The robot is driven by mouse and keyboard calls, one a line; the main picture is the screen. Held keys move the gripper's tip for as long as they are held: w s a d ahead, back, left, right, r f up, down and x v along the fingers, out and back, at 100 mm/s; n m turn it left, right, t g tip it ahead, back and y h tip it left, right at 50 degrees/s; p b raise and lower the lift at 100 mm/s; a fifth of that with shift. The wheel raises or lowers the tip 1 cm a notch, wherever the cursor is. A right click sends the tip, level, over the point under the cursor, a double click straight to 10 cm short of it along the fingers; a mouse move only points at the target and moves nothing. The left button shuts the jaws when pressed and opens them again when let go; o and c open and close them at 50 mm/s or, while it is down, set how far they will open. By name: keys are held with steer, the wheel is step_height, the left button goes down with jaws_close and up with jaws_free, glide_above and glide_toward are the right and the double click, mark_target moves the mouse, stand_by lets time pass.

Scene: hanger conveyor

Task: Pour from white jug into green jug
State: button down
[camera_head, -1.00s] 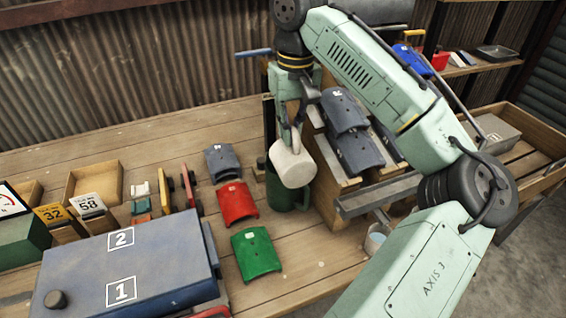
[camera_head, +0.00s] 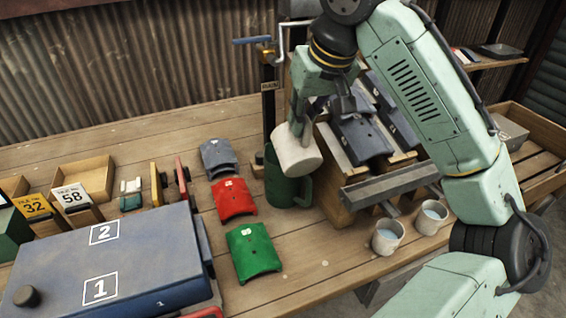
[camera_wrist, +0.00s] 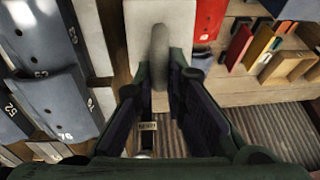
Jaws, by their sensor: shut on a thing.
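The white jug (camera_head: 297,154) is tilted, held above the green jug (camera_head: 281,187), which stands upright on the workbench. The white jug overlaps the green jug's rim in the head view, so the opening of the green jug is hidden, and I cannot see any liquid stream. My gripper (camera_head: 301,121) is shut on the white jug's handle. In the wrist view the white jug (camera_wrist: 183,22) shows at the top with its handle between my fingers (camera_wrist: 160,85). The green jug is not clear in the wrist view.
Two white cups (camera_head: 387,237) with pale blue liquid stand at the right. Grey, red (camera_head: 233,199) and green (camera_head: 253,251) curved plates lie left of the jugs. A blue box (camera_head: 105,262) marked 1 and 2 fills the front left. A wooden rack (camera_head: 345,195) stands close right of the green jug.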

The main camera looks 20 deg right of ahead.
steer(key=shift+s+f+t+b, duration=0.2)
steer(key=shift+f+t+b, duration=0.1)
steer(key=shift+b, duration=0.5)
steer(key=t+b, duration=0.1)
steer(key=s+t+b, duration=0.1)
steer(key=b, duration=0.1)
steer(key=shift+s+d+f, duration=0.1)
steer(key=shift+s+f, duration=0.05)
steer(key=shift+f, duration=0.1)
steer(key=s+t+b, duration=0.1)
steer(key=b, duration=0.2)
steer(key=shift+s+d+t+y, duration=0.1)
steer(key=shift+t+y, duration=0.2)
steer(key=shift+s+r+t, duration=0.2)
steer(key=shift+t, duration=0.1)
